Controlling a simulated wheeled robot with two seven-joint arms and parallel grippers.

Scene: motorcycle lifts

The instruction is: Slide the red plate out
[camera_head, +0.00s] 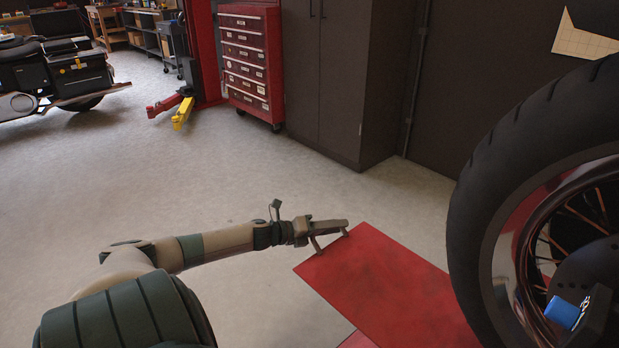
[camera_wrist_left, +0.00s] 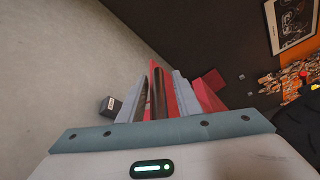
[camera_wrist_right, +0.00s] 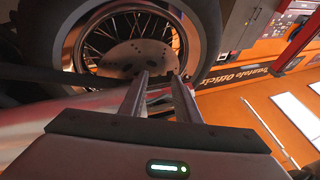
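The red plate (camera_head: 385,285) is a flat, scuffed sheet low over the floor in the head view, with its far left end clear and its right side hidden behind a big tyre. My left gripper (camera_head: 345,228) is at the plate's far left end. In the left wrist view its two grey fingers (camera_wrist_left: 157,95) stand apart. Red and dark strips, seen nearly edge-on, show between them, and more red (camera_wrist_left: 210,95) shows right of them. I cannot tell whether either finger touches the plate. My right gripper (camera_wrist_right: 160,98) is open and empty, in front of a wheel.
The motorcycle wheel (camera_head: 470,185) stands close at the right. A dark cabinet (camera_head: 335,75) and a red tool chest (camera_head: 250,60) line the back. A red and yellow lift foot (camera_head: 175,108) sits at the upper left. Grey floor left of the plate is clear.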

